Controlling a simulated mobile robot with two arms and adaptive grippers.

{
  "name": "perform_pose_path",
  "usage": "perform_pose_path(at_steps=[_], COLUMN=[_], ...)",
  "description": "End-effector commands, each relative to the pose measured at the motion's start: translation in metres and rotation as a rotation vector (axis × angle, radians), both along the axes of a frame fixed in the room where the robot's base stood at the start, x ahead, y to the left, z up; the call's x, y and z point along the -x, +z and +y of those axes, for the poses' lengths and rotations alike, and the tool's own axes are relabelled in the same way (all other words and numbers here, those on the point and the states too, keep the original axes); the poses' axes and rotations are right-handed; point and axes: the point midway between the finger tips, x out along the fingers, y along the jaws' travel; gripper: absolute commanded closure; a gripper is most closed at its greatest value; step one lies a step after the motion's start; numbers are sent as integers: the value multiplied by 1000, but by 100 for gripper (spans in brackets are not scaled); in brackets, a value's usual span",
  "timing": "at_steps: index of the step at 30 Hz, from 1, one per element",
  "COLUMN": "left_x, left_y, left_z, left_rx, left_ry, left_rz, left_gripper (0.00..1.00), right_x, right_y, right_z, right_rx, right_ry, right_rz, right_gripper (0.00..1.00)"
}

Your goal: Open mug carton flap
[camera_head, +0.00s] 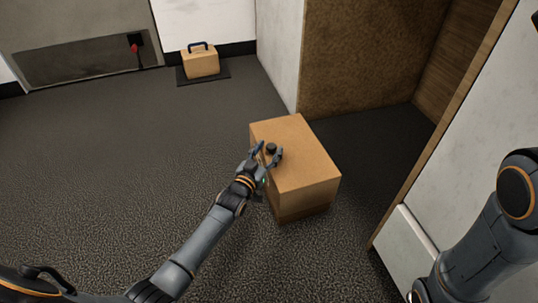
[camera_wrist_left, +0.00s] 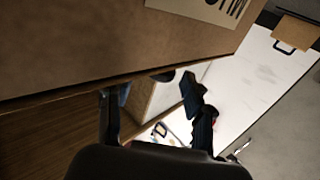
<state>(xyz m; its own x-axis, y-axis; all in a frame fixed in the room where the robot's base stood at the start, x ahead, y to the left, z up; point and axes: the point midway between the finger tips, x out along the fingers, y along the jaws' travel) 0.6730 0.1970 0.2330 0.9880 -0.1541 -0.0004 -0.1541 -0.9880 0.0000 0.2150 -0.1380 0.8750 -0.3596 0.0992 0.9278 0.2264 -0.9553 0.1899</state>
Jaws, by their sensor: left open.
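The brown carton (camera_head: 306,160) stands on the dark floor in the middle of the head view. Its top looks flat and closed, with a small dark knob (camera_head: 271,148) near its left edge. My left gripper (camera_head: 269,152) is open at that edge, its fingers on either side of the knob; I cannot tell whether they touch it. In the left wrist view, the brown carton surface (camera_wrist_left: 90,45) fills the upper left, and the dark knob (camera_wrist_left: 163,75) shows at its edge between the open fingers of the left gripper (camera_wrist_left: 152,108). My right gripper is out of view.
A small tan box with a blue handle (camera_head: 201,63) stands on a dark mat (camera_head: 222,73) by the back wall. A brown partition (camera_head: 355,60) rises behind the carton, and a white panel (camera_head: 450,150) stands to the right. The floor left of the carton is clear.

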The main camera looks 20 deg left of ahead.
Motion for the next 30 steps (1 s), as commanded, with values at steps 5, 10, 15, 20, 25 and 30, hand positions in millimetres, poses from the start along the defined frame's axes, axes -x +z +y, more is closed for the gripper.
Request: perform_pose_path(at_steps=[5, 10, 15, 20, 25, 30], left_x=[-6, -6, -6, -6, -6, -6], left_y=[0, 1, 1, 0, 1, 7], left_z=[-1, -1, -1, -1, -1, -2], left_rx=[0, 0, 0, 0, -1, -14], left_ry=[0, 0, 0, 0, 0, 0], left_rz=[0, 1, 1, 1, 1, 10], left_gripper=[48, 48, 77, 100, 100, 100], right_x=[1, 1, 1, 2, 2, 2], right_y=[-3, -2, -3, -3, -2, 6], right_z=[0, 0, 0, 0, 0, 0], right_rx=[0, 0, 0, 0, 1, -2], right_ry=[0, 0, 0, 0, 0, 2], right_rz=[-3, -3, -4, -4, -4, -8], right_gripper=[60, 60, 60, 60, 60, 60])
